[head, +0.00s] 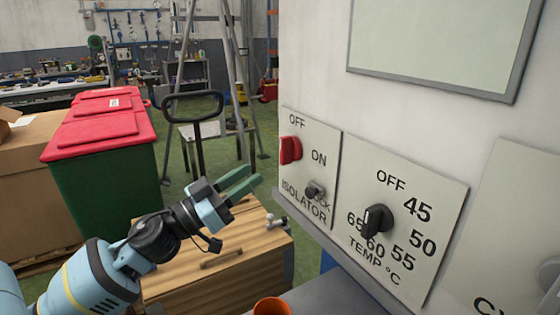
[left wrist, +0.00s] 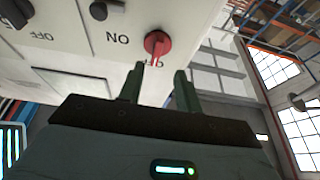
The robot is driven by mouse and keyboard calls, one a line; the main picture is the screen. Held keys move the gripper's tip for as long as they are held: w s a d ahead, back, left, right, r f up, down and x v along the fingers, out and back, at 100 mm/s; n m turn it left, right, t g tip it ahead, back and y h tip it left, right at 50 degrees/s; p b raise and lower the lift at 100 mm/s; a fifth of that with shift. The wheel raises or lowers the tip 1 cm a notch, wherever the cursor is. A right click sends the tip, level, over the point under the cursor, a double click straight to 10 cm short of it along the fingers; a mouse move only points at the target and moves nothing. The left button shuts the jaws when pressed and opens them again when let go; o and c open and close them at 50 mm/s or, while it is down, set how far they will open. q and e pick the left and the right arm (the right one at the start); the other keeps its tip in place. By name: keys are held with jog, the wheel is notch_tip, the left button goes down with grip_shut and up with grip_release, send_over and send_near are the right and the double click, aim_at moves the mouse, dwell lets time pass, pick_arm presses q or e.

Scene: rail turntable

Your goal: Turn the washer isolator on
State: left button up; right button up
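The washer isolator is a pale panel (head: 309,165) with a red rotary knob (head: 290,150) between the words OFF and ON. The knob looks upright, towards OFF. A small dark lock knob (head: 315,190) sits lower on the panel, partly covering its label. My left gripper (head: 254,176) is open and empty, with its green fingers apart, short of the panel and a little below and left of the red knob. In the left wrist view the red knob (left wrist: 157,43) lies just beyond and between the fingertips (left wrist: 159,72), apparently untouched. My right gripper is not in view.
A temperature panel with a black knob (head: 376,221) is right of the isolator. A wooden crate (head: 215,270) stands below my left arm, and an orange cup (head: 272,307) is at the bottom. A green bin with red lid (head: 100,130) stands behind left.

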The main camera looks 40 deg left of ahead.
aim_at(281, 147)
pick_arm(q)
jog(key=shift+m, duration=0.3)
jog(key=shift+w+d+r+p, duration=0.25)
jog(key=shift+w+d+r, duration=0.15)
jog(key=shift+w+r, duration=0.4)
jog(key=shift+w+d+r+p, duration=0.35)
jog(key=shift+w+r, duration=0.3)
jog(key=shift+w, duration=0.25)
jog(key=shift+w+d+r+p, duration=0.2)
jog(key=shift+w+d+r, duration=0.2)
jog(key=shift+w+r, duration=0.4)
jog(key=shift+w+d+r, duration=0.1)
jog(key=shift+w+d, duration=0.25)
jog(key=shift+w, duration=0.45)
grip_shut()
